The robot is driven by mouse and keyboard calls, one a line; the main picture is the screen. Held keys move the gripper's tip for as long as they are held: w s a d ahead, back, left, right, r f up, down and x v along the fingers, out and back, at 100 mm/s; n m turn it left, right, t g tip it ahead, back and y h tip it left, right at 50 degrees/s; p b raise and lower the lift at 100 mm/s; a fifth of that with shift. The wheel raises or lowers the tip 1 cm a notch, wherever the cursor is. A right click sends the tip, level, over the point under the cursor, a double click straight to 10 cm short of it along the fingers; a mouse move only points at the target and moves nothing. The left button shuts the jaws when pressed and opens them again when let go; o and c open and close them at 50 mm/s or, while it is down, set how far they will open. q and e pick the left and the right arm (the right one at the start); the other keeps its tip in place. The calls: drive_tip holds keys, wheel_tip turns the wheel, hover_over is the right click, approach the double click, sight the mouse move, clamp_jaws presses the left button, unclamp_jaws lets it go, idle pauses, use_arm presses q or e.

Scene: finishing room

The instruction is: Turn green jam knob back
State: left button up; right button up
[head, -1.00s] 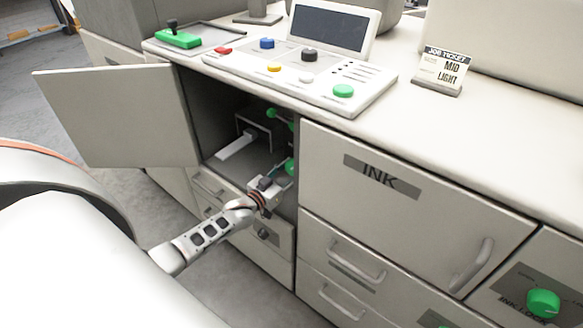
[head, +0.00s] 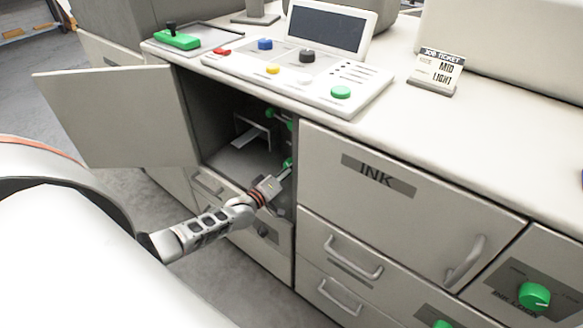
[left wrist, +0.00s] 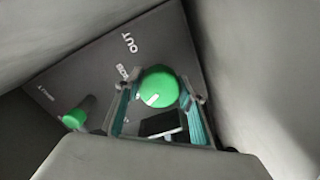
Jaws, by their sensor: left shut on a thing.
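A green knob (left wrist: 158,88) with a white pointer mark sits on a dark grey panel with white lettering, part of which reads OUT. My left gripper (left wrist: 160,100) is shut on this knob, one finger on each side of it. In the head view my left gripper (head: 284,174) reaches into the open cabinet, and only a little of the green knob (head: 288,162) shows beyond its fingers. A second green knob (left wrist: 75,118) is on the same panel, to the left and clear of the fingers. My right gripper is not in view.
The cabinet door (head: 120,115) stands open to the left. A pale strip (head: 246,139) sits inside the cabinet. The control console (head: 300,75) and the job ticket (head: 436,72) are on the counter above. The INK front (head: 400,200) bounds the opening on the right.

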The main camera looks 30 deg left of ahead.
use_arm(q)
drive_tip(key=n, duration=0.5)
drive_tip(key=shift+b, duration=0.3)
drive_tip(key=shift+n, duration=1)
drive_tip(key=o, duration=1.1)
drive_tip(key=shift+s, duration=0.1)
drive_tip(key=s, duration=1.1)
drive_tip(key=shift+s+a, duration=0.4)
drive_tip(key=shift+a, duration=0.05)
